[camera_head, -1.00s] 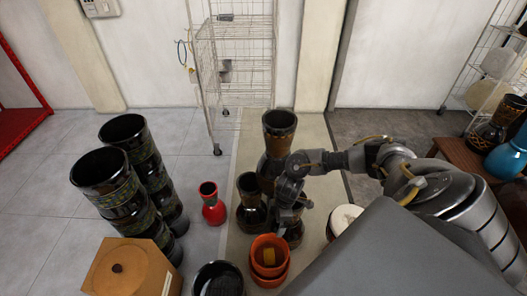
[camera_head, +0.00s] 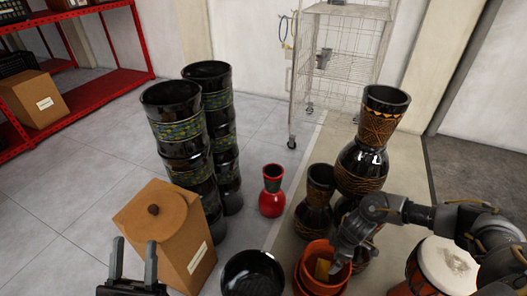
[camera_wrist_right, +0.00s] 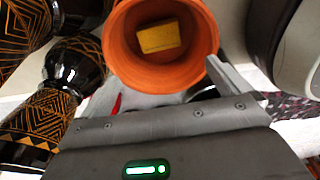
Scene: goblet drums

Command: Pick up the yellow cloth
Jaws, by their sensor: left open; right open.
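The yellow cloth (camera_head: 322,269) lies inside an orange pot (camera_head: 312,250) at the lower middle of the head view. In the right wrist view the cloth (camera_wrist_right: 158,36) shows as a small yellow block on the bottom of the pot (camera_wrist_right: 120,45). My right gripper (camera_head: 340,264) is at the right side of the pot in the head view. In the right wrist view its fingers (camera_wrist_right: 164,72) are open, spread near the pot's rim, with nothing between them but the pot's edge. My left gripper (camera_head: 133,262) is open and empty at the lower left, in front of a brown box.
The brown box (camera_head: 165,225), a black bowl (camera_head: 252,275) and a red vase (camera_head: 272,192) stand left of the pot. Dark patterned drums (camera_head: 362,160) stand close behind it. A white-topped drum (camera_head: 447,266) is to the right. Tall black drums (camera_head: 180,130) stand at left.

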